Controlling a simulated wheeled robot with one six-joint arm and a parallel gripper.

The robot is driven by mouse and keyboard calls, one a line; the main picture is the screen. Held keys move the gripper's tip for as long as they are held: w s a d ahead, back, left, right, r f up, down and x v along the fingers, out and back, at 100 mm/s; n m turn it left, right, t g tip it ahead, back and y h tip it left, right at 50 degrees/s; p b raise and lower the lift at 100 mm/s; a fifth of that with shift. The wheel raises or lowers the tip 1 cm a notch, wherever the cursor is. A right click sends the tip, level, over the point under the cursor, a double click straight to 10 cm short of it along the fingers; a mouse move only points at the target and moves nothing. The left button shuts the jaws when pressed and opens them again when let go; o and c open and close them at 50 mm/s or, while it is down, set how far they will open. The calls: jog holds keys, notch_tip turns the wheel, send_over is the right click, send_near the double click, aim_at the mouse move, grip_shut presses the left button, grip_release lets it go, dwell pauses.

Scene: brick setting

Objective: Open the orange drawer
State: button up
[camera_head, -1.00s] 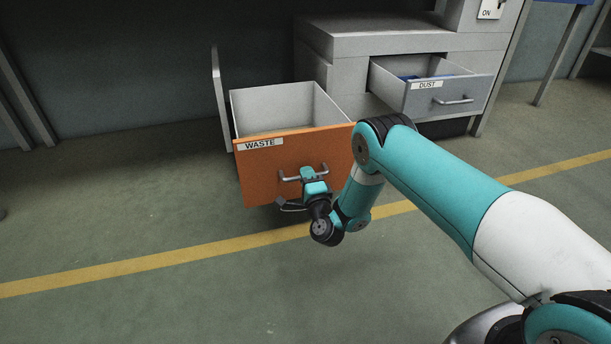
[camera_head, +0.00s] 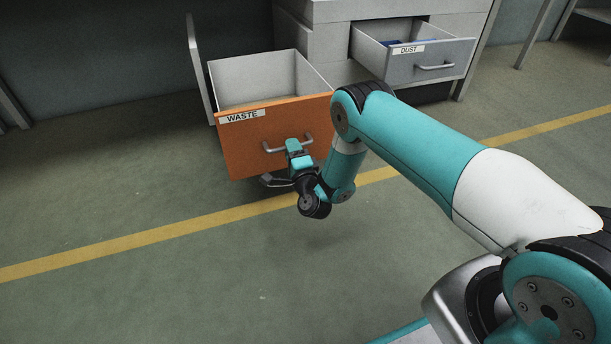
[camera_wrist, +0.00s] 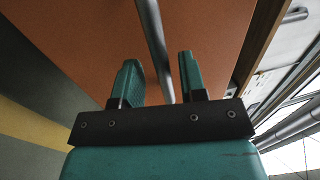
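The orange drawer (camera_head: 245,150), labelled WASTE, stands pulled far out of the grey cabinet. Its pale inner walls show, and I see nothing inside, though its floor is hidden. Its metal bar handle (camera_head: 274,150) is on the orange front. My gripper (camera_head: 293,146) is at the handle, in front of the drawer. In the wrist view the handle (camera_wrist: 153,38) passes between the two teal fingers of my gripper (camera_wrist: 160,78). The fingers are apart, with a visible gap on each side of the bar.
A grey drawer (camera_head: 432,66) labelled DUST also stands open at the right, with something blue inside. An upright grey panel (camera_head: 199,75) is left of the orange drawer. The green floor with its yellow line (camera_head: 130,241) is clear in front.

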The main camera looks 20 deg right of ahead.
jog(key=s+f+p, duration=0.3)
jog(key=s+p, duration=1.2)
jog(key=p, duration=0.1)
jog(key=shift+s+p, duration=0.3)
jog(key=shift+s, duration=0.1)
